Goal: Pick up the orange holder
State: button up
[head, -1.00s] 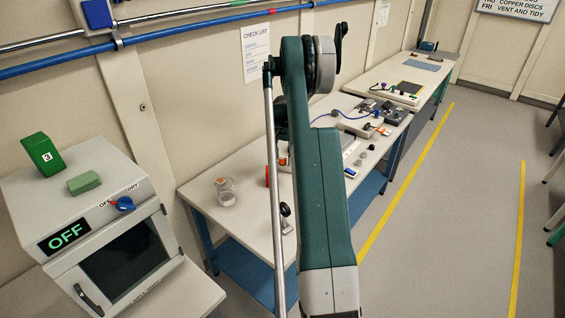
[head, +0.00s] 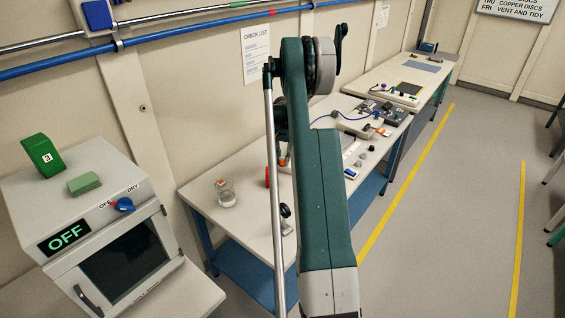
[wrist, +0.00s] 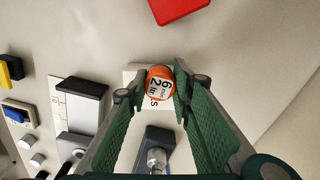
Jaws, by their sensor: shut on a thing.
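The orange holder (wrist: 161,82) is a small round orange piece with a white label with dark lettering on top. In the wrist view it sits between the fingertips of my gripper (wrist: 154,88), which is shut on it. A pale block (wrist: 133,74) shows just behind or beneath the holder; I cannot tell whether they touch. In the head view my arm hides most of the gripper, and only a small bit of orange (head: 283,162) shows beside it over the near bench.
A red object (wrist: 180,8) lies beyond the fingertips. Dark-topped and white pieces (wrist: 80,98) stand at the left. The near bench (head: 245,170) also bears a glass jar (head: 226,193).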

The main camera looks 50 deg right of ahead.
aim_at(283, 158)
jog(key=shift+r+p, duration=0.3)
jog(key=shift+r, duration=4.7)
jog(key=d, duration=0.3)
jog(key=shift+r+p, duration=0.15)
jog(key=shift+p, duration=0.15)
jog(key=shift+f, duration=3.15)
jog(key=shift+f, duration=0.1)
